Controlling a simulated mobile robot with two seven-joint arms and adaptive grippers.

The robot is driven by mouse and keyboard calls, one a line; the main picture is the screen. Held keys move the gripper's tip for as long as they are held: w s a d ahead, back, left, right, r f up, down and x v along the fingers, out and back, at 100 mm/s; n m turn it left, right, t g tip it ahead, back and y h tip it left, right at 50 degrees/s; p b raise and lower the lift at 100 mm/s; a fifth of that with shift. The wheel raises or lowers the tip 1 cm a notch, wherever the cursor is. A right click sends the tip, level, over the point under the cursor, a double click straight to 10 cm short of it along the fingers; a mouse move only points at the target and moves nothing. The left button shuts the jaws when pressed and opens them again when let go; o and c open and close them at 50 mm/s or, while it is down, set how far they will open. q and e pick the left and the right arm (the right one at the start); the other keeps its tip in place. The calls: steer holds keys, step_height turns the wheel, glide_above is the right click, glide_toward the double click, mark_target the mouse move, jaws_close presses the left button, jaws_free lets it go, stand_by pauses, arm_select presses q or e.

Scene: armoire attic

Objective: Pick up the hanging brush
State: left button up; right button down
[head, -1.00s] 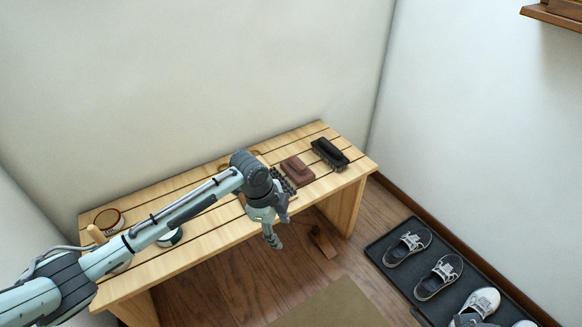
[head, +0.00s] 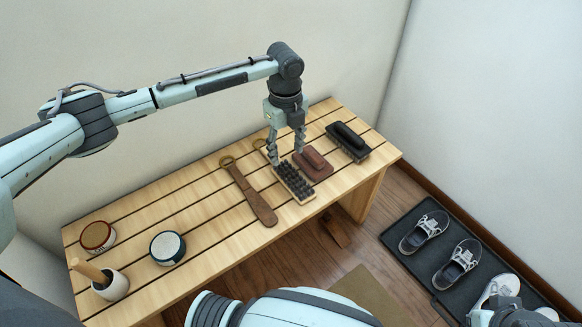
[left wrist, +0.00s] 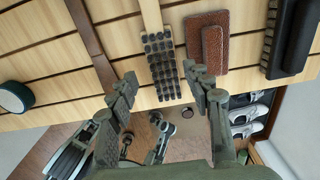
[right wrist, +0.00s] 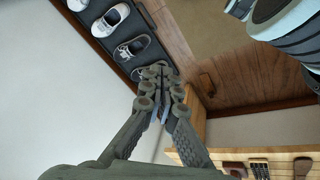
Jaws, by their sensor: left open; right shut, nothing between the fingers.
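The hanging brush lies on the slatted wooden bench (head: 215,225) with its dark bristles (head: 293,180) facing up. Its pale handle, partly hidden by my gripper, runs toward the wall. My left gripper (head: 287,156) is open and empty, pointing down over the brush. In the left wrist view, the bristle head (left wrist: 160,62) shows between the spread fingers (left wrist: 160,78); I cannot tell whether they touch it. My right gripper (right wrist: 158,95) is shut and empty, away from the bench top, with shoes and floor beyond it.
A brown shoehorn (head: 250,195) lies to the left. Two round tins (head: 167,248) and a cup (head: 112,285) stand farther left. Shoes sit on a floor tray (head: 425,262).

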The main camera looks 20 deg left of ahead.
mark_target(289, 173)
arm_select(q)
steer(key=shift+f, duration=0.5)
steer(key=shift+s+d+f, duration=0.15)
steer(key=shift+f, duration=0.8)
step_height(289, 173, down, 4)
steer(key=shift+d+r+b, duration=0.15)
steer(key=shift+b, duration=0.3)
steer(key=shift+f, duration=0.45)
steer(key=c, duration=0.9)
arm_select(e)
steer(key=w+a+t, duration=0.1)
steer(key=w+a+r+t, duration=0.1)
steer(key=w, duration=0.1)
steer(key=shift+w+a+r+n+y, duration=0.1)
steer(key=shift+a+r+n+y, duration=0.1)
steer(key=shift+n+y, duration=0.1)
